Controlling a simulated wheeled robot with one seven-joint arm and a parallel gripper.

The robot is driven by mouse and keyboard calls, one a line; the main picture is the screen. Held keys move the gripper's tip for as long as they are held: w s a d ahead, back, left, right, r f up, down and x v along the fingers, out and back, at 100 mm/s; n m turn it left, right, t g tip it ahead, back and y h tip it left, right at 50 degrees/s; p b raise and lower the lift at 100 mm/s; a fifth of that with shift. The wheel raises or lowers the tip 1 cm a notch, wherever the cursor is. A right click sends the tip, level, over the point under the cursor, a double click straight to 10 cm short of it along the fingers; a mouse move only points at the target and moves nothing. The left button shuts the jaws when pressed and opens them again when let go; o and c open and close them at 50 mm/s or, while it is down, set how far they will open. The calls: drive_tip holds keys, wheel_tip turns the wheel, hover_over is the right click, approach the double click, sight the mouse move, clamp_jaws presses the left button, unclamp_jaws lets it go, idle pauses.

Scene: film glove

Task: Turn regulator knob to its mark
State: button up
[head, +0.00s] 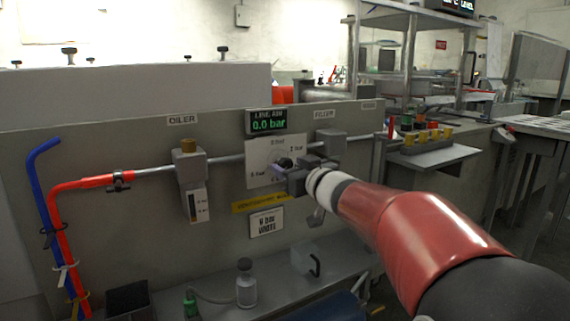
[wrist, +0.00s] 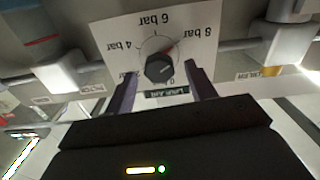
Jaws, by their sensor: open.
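The dark regulator knob (wrist: 159,68) sits on a white dial plate (wrist: 112,40) marked in bar. The wrist view shows the plate upside down. A small red line (wrist: 169,49) shows at the knob's edge, between the 6 bar and 8 bar labels; I cannot tell if it belongs to the knob or the plate. My gripper (wrist: 161,70) is open, with one finger on either side of the knob; contact is not clear. In the head view my gripper (head: 283,170) is at the dial plate (head: 262,155) and partly covers it. The green display (head: 268,124) above reads 0.0 bar.
The oiler (head: 190,175) stands left of the dial on the pipe, and the filter block (head: 331,145) is close on the right. A shelf below holds a clear bottle (head: 245,284). Red and blue hoses (head: 57,215) hang at the far left.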

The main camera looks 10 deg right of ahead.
sight(287, 166)
drive_tip(key=shift+x, duration=1.5)
drive_tip(key=c, duration=1)
drive_tip(key=shift+o, duration=0.2)
drive_tip(key=shift+n, duration=0.4)
drive_tip(key=n+b, duration=0.1)
drive_tip(key=n, duration=0.4)
drive_tip(key=shift+a+f+n, duration=0.1)
drive_tip(key=shift+f+n, duration=0.05)
drive_tip(key=shift+n, duration=0.15)
drive_tip(key=n+b, duration=0.2)
drive_tip(key=n, duration=0.3)
drive_tip(key=shift+s, duration=0.1)
drive_tip(key=shift+n, duration=0.3)
